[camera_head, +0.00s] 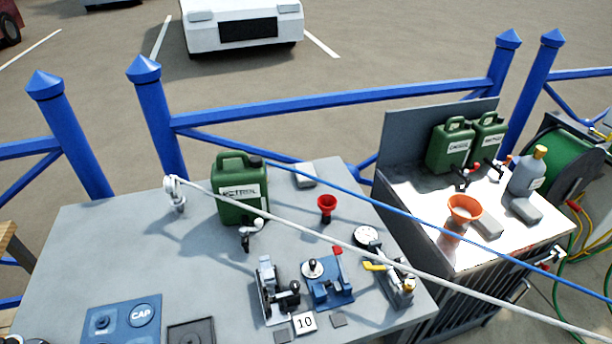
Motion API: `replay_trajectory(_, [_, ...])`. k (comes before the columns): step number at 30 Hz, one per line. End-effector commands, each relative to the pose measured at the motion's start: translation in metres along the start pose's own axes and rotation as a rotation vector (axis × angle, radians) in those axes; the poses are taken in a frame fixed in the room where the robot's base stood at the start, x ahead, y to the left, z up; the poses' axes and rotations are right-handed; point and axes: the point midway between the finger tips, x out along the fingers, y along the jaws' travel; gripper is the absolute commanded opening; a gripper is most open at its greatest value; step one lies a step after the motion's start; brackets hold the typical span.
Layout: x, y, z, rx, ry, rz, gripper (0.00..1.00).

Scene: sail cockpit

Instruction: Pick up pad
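No object is labelled as the pad, and I cannot tell which one it is. A grey rectangular block (305,175) lies at the back of the grey table, right of the green petrol can (240,190). Small flat dark squares lie at the table's front, one (338,319) right of the "10" card (304,322). A dark square plate (190,333) is cut off by the bottom edge. My gripper is not in view.
A white rope (330,240) and a blue rope (350,196) cross above the table. The table's left part is mostly clear. Blue railings (330,100) stand behind.

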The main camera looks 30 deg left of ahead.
Motion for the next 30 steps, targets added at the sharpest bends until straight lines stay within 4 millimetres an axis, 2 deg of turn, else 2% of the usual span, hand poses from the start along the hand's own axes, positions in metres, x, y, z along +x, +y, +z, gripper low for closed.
replay_trajectory(11, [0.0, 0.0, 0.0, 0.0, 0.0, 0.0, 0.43])
replay_trajectory(28, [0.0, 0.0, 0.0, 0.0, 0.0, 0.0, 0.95])
replay_trajectory(30, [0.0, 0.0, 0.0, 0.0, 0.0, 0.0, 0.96])
